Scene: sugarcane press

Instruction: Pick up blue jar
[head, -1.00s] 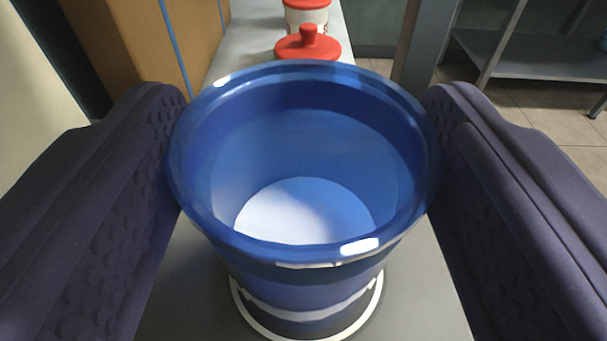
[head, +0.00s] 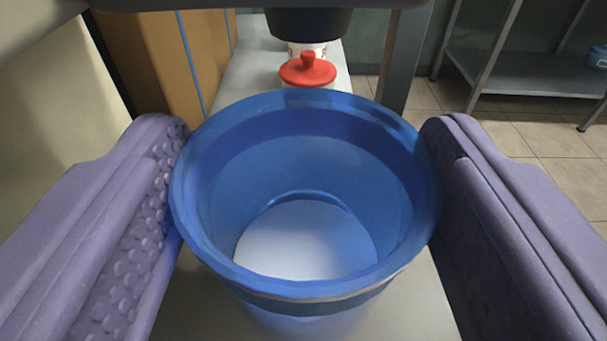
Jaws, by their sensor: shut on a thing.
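The blue jar (head: 305,265) is an open, round container with a wide rim and a pale bottom inside. It is in the middle of the head view, upright, and looks empty. My gripper (head: 306,185) is shut on the blue jar, with one purple padded finger against its left side and the other against its right side. The lower outside of the jar is mostly hidden below its rim. I cannot clearly tell how far its base is above the grey surface.
A jar with a red knobbed lid (head: 308,71) stands behind on the grey counter (head: 255,70). A dark round object (head: 308,22) hangs above it. A brown panel (head: 150,60) is at the left. A metal shelf (head: 520,70) stands at the right over a tiled floor.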

